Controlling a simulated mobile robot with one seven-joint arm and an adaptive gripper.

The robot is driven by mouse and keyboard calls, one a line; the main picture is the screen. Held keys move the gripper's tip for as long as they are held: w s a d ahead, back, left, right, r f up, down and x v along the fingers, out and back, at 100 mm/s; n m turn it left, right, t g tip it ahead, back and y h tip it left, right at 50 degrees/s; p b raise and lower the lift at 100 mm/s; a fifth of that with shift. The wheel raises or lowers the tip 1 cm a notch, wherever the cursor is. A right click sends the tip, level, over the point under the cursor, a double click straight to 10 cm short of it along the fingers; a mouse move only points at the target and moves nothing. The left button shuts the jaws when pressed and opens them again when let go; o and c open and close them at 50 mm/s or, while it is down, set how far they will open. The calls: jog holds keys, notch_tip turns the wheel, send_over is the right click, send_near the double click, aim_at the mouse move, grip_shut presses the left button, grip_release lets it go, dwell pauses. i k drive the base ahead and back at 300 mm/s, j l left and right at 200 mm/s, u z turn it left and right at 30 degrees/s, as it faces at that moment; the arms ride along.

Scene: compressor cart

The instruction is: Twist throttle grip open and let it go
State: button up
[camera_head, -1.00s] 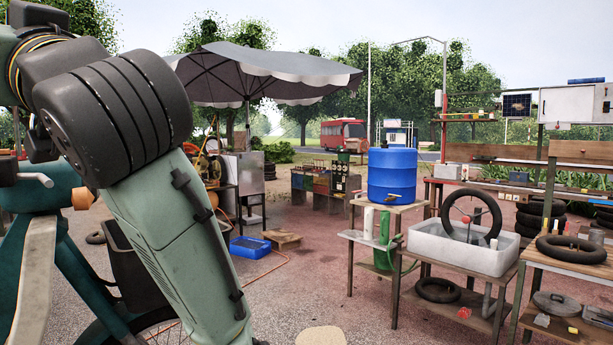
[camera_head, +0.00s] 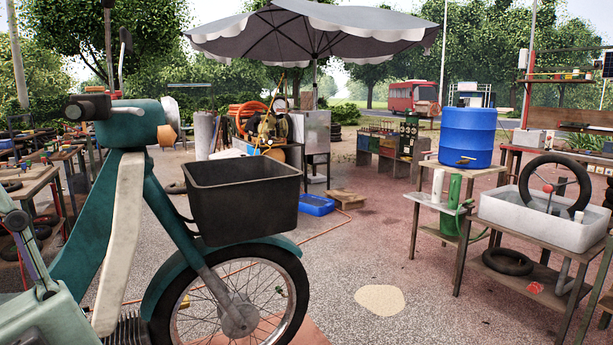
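A teal moped (camera_head: 135,125) stands at the left, its front wheel pointing right. The throttle grip (camera_head: 88,107) is a short black cylinder on the near end of its handlebar, pointing left. A lever (camera_head: 127,110) shows beside it. Nothing is touching the grip in this view. I cannot tell whether it is turned. My gripper is not in view; only a pale green part of my arm shows at the lower left corner.
A black basket (camera_head: 243,200) sits over the front wheel (camera_head: 235,300). A blue barrel (camera_head: 466,137) stands on a bench at the right, near a white tub (camera_head: 540,220) with a tyre. Open gravel lies between the moped and the benches.

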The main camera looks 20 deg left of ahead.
aim_at(88, 109)
jog(key=j+u, duration=1)
jog(key=l, duration=0.1)
